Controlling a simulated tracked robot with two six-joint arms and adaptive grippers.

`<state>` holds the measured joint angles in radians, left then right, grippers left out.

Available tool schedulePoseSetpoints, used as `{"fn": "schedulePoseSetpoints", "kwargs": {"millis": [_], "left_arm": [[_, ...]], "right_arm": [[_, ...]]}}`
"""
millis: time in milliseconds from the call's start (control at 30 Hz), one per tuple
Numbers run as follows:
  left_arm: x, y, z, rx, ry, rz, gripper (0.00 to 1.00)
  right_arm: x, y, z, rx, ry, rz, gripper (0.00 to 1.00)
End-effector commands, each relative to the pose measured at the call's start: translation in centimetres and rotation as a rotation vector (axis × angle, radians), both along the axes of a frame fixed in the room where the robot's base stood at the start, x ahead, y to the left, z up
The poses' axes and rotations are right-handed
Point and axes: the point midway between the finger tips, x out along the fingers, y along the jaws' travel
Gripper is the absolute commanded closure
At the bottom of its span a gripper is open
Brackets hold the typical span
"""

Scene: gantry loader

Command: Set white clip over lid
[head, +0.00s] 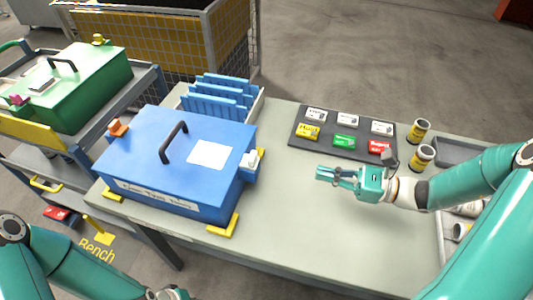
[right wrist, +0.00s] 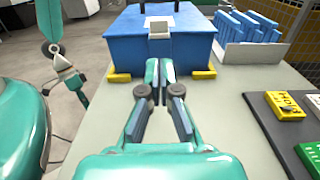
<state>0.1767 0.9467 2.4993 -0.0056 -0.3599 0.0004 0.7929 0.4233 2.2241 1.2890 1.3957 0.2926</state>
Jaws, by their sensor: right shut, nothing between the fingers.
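A blue box with a blue lid (head: 150,150) stands on the bench, with a black handle (head: 173,143) on top. The white clip (head: 250,160) sits at the lid's right edge, and shows in the right wrist view (right wrist: 158,26) at the top of the facing side. I cannot tell how far it reaches over the lid. An orange clip (head: 118,127) is at the opposite edge. My right gripper (head: 319,173) is shut and empty, right of the box and apart from it, fingers pointing at the clip side. My left gripper is mostly cut off at the bottom edge.
Yellow corner blocks (head: 222,226) hug the box's base. A rack of blue plates (head: 220,97) stands behind. A dark tray (head: 300,147) with small labelled blocks and two yellow-labelled cans (head: 421,157) are at the right. A green box (head: 85,80) stands on a cart at left.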

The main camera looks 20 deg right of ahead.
Motion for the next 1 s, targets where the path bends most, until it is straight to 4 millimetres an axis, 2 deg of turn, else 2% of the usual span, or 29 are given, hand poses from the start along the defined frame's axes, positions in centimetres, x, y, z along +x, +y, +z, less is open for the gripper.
{"fn": "schedulePoseSetpoints", "kwargs": {"millis": [200, 367, 800, 1000], "left_arm": [[0.0, 0.0, 0.1, 0.0, 0.0, 0.0, 1.0], [0.0, 0.0, 0.4, 0.0, -0.001, 0.0, 1.0], [0.0, 0.0, 2.2, 0.0, -0.001, 0.0, 1.0], [0.0, 0.0, 2.9, 0.0, -0.001, 0.0, 1.0]], "right_arm": [[0.2, 0.2, 0.0, 0.0, 0.0, 0.0, 1.0], [1.0, 1.5, 0.1, 0.001, -0.001, 0.004, 1.0], [5.7, 8.7, 0.2, 0.001, 0.0, 0.008, 1.0], [7.3, 10.9, 0.1, 0.001, 0.001, 0.005, 1.0]]}}
